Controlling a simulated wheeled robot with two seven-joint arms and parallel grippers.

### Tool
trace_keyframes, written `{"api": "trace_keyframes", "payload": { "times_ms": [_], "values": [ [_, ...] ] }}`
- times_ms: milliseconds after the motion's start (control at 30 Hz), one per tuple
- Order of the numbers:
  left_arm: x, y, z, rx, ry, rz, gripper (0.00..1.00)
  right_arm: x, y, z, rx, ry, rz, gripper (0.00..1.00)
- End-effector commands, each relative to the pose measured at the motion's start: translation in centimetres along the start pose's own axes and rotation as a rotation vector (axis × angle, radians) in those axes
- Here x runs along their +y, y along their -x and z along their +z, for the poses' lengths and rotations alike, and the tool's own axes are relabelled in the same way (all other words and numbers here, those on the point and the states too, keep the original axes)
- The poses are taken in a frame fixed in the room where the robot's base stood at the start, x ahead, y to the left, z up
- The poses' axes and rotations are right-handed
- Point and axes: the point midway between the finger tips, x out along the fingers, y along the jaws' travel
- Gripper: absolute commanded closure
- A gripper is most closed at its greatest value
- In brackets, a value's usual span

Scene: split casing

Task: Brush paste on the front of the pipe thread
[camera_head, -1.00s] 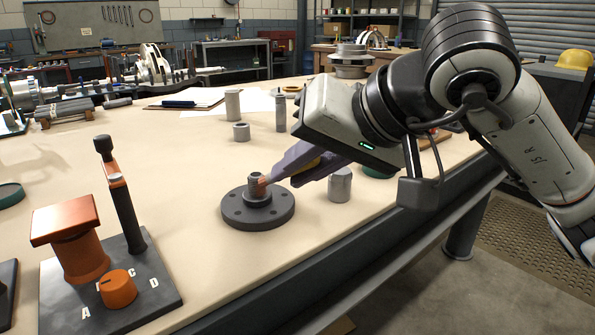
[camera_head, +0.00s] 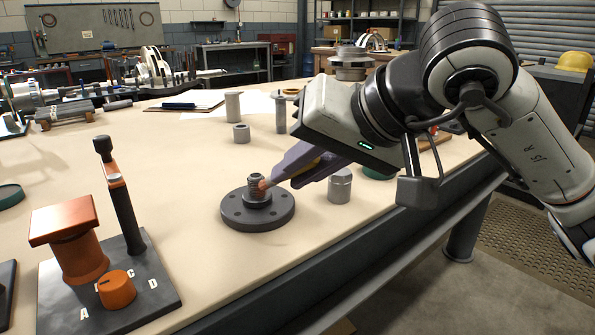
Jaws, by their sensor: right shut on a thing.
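The pipe thread (camera_head: 256,183) is a short grey stub standing upright on a dark round flange (camera_head: 240,215) with bolt holes, on the bench. My right gripper (camera_head: 296,168) comes in from the right and is shut on a brush, whose reddish-brown bristle tip (camera_head: 264,187) is at the right side of the stub and appears to touch it. The fingers hide most of the brush; a bit of yellow shows between them. Whether paste lies on the thread is too small to tell. My left gripper is not in view.
A dark plate (camera_head: 150,305) with an orange block, a lever and an orange knob stands at the front left. A grey cylinder (camera_head: 339,187) stands right of the flange, under my gripper. More cylinders (camera_head: 233,106) and a clipboard (camera_head: 186,102) lie behind. The bench between plate and flange is clear.

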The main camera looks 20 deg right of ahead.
Motion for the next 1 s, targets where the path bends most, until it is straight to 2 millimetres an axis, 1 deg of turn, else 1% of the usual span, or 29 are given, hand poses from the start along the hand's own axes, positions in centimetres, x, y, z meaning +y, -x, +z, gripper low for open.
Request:
{"api": "trace_keyframes", "payload": {
  "times_ms": [67, 333, 633, 900, 1000],
  "values": [
    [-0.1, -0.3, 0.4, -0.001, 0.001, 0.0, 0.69, -0.1, -0.1, 0.0, 0.009, 0.0, -0.009, 1.0],
    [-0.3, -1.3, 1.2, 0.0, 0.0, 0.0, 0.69, 0.6, -0.9, 0.9, 0.008, 0.0, -0.008, 1.0],
    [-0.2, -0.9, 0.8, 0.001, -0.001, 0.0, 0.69, 0.3, -0.5, 0.5, 0.006, 0.001, -0.007, 1.0],
    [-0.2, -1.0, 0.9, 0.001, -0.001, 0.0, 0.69, 0.4, -0.5, 0.6, 0.005, 0.001, -0.006, 1.0],
    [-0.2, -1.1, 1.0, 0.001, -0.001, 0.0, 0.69, 0.5, -0.2, 0.8, 0.006, 0.001, -0.006, 1.0]
  ]
}}
